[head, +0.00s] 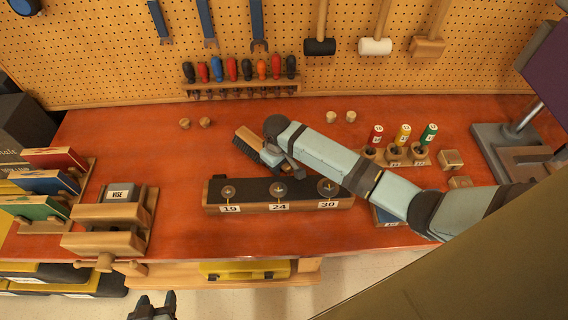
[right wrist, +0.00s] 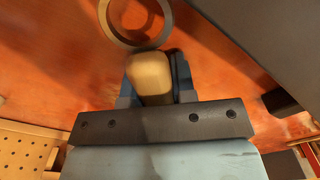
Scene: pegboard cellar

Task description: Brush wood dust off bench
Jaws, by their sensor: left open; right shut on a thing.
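A brush (head: 248,140) with a wooden back and dark bristles is at the middle of the red-orange bench (head: 120,160), behind the numbered block. My right gripper (head: 273,156) is shut on it; its fingers are partly hidden under my arm. In the right wrist view a rounded wooden part (right wrist: 150,72) of the brush sits between the fingers. My left gripper (head: 153,304) is open and empty in front of the bench's front edge. I cannot make out any wood dust on the bench.
A block with knobs 19, 24 and 30 (head: 240,208) lies just in front of the brush. Small wooden cylinders (head: 205,122) stand behind. A rack of coloured-handled tools (head: 240,87) lines the pegboard.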

